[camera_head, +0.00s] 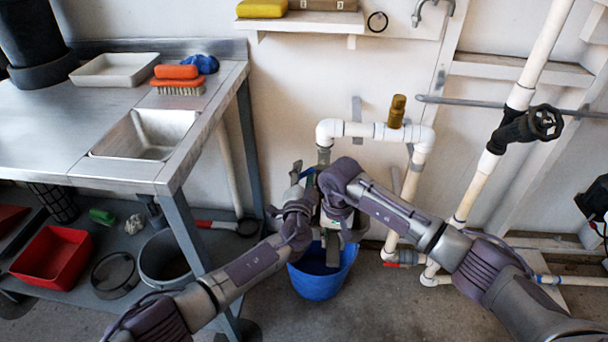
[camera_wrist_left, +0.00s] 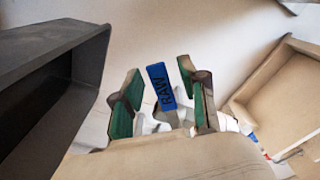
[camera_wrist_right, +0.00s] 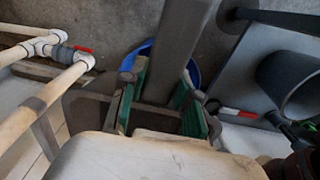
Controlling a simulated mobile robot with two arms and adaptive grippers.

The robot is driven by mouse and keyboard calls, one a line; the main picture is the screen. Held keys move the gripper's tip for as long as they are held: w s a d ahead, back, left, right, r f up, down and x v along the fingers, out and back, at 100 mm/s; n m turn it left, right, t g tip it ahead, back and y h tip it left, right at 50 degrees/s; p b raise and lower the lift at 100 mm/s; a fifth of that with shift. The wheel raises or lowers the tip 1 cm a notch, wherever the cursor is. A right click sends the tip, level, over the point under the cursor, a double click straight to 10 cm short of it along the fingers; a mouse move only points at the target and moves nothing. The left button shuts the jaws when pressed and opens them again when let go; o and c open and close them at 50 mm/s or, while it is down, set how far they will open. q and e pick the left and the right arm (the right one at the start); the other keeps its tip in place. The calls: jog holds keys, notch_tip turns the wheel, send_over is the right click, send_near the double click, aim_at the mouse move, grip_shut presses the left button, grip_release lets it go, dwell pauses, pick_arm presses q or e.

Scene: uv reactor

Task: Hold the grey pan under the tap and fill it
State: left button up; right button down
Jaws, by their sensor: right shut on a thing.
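The grey pan (camera_wrist_right: 183,45) seems to be the long grey piece between the fingers of my right gripper (camera_wrist_right: 158,95), which is shut on it. Most of its body is hidden. In the head view my right gripper (camera_head: 335,212) is low, above the blue bucket (camera_head: 322,278). My left gripper (camera_head: 300,188) is just left of it, near the white pipe's end (camera_head: 326,134). In the left wrist view its fingers (camera_wrist_left: 160,85) stand apart, with a blue tag reading RAW (camera_wrist_left: 161,88) showing between them. I cannot tell whether they touch it. The pan's opening and any water are not visible.
A steel bench (camera_head: 60,118) with a sink (camera_head: 146,134) stands on the left; its leg and lower shelf are close to my left arm. White pipes with a yellow-brown fitting (camera_head: 397,111) run along the wall. A black valve wheel (camera_head: 545,122) is at the right.

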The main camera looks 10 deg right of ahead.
pick_arm(q)
jog(key=shift+s+a+f, duration=0.1)
jog(key=shift+s+a, duration=0.05)
jog(key=shift+s, duration=0.45)
jog(key=v, duration=1)
jog(key=shift+s, duration=0.35)
jog(key=shift+a, duration=0.1)
dwell(5.9)
